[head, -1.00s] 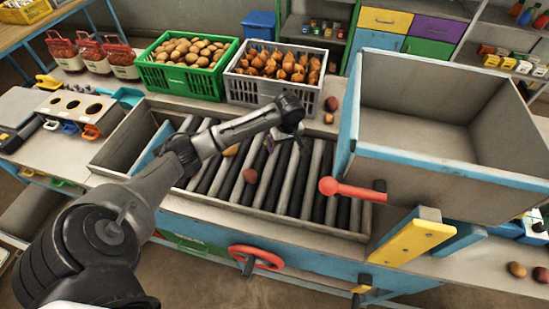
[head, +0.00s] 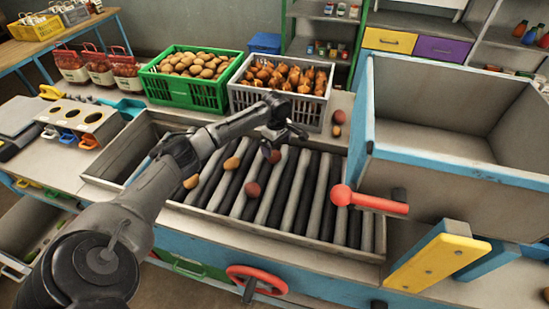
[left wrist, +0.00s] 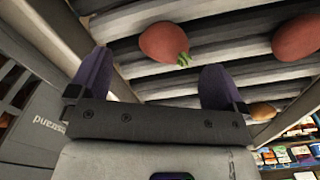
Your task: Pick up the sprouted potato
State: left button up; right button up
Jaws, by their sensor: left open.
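The sprouted potato (left wrist: 165,43) is reddish with a small green sprout in the left wrist view, lying on the rollers. It appears to be the reddish potato (head: 273,156) just below my left gripper in the head view, where no sprout can be made out. My left gripper (head: 287,132) is above the rollers. In the left wrist view its two purple fingers (left wrist: 155,80) are apart, with nothing between them; the potato lies beyond the tips, not touching them. My right gripper is in neither view.
Another reddish potato (head: 253,189) and yellowish ones (head: 231,163) lie nearby on the roller bed (head: 310,215). A green crate (head: 190,92) and a grey crate (head: 285,105) stand behind. A large blue-edged bin (head: 450,165) with a red handle (head: 365,200) rises at the right.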

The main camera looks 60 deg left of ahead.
aim_at(274, 152)
pick_arm(q)
jog(key=f, duration=0.3)
jog(key=f+b, duration=0.1)
jog(key=f, duration=0.1)
jog(key=shift+s+a, duration=0.1)
jog(key=shift+s, duration=0.3)
jog(key=shift+f, duration=0.3)
jog(key=shift+c, duration=0.3)
jog(key=c, duration=1)
jog(key=shift+o, duration=0.2)
